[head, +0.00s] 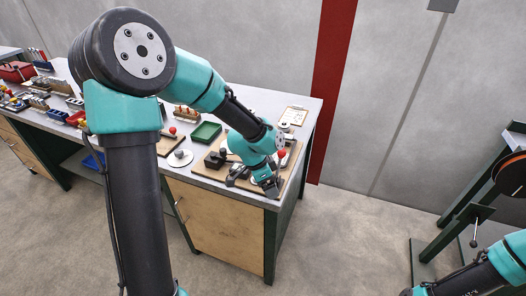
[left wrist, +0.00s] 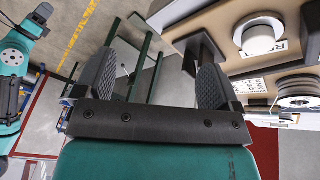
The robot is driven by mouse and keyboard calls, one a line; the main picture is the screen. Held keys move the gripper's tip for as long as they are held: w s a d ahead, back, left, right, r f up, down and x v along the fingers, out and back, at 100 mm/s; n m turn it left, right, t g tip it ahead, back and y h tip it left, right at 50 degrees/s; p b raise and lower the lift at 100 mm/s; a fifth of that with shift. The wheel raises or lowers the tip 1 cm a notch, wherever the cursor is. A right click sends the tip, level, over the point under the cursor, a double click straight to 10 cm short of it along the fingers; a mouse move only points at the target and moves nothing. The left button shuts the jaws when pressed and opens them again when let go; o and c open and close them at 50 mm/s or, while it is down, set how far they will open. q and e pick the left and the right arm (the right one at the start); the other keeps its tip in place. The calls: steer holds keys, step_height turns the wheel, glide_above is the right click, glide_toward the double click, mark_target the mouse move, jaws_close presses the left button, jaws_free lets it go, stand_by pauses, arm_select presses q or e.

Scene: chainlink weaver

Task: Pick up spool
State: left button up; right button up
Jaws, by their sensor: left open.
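My left gripper (head: 254,184) is over the near right end of the workbench in the head view. In the left wrist view its two dark ribbed fingers (left wrist: 152,80) are wide apart, with nothing between them. A pale ribbed round thing that looks like the spool (left wrist: 298,91) is at the right of the left wrist view, outside the fingers and apart from them. I cannot pick the spool out for certain in the head view, where my gripper covers part of that board. My right gripper is not in view.
A wooden board (head: 207,172) on the workbench carries blocks and a red-topped lever (head: 281,153). A white cylinder (left wrist: 260,39) shows in the wrist view.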

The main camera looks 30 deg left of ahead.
arm_select(q)
steer(key=w+a+r+m+y, duration=0.2)
steer(key=w+a+r, duration=0.4)
steer(key=w, duration=0.3)
steer(key=w+a+r+m+g+y, duration=0.1)
steer(key=w+a+r+m+y, duration=0.1)
steer(key=w+a+r+m, duration=0.3)
steer(key=w+a+r, duration=0.1)
steer(key=w+a, duration=0.1)
steer(key=w, duration=0.2)
steer(key=shift+w+r+g, duration=0.3)
steer(key=shift+w+r, duration=0.1)
steer(key=shift+a+f, duration=0.1)
step_height(320, 180, down, 12)
steer(key=shift+f, duration=0.1)
steer(key=shift+d+f, duration=0.15)
steer(key=shift+f, duration=1.15)
steer(key=shift+d+f, duration=0.1)
steer(key=shift+f, duration=1.15)
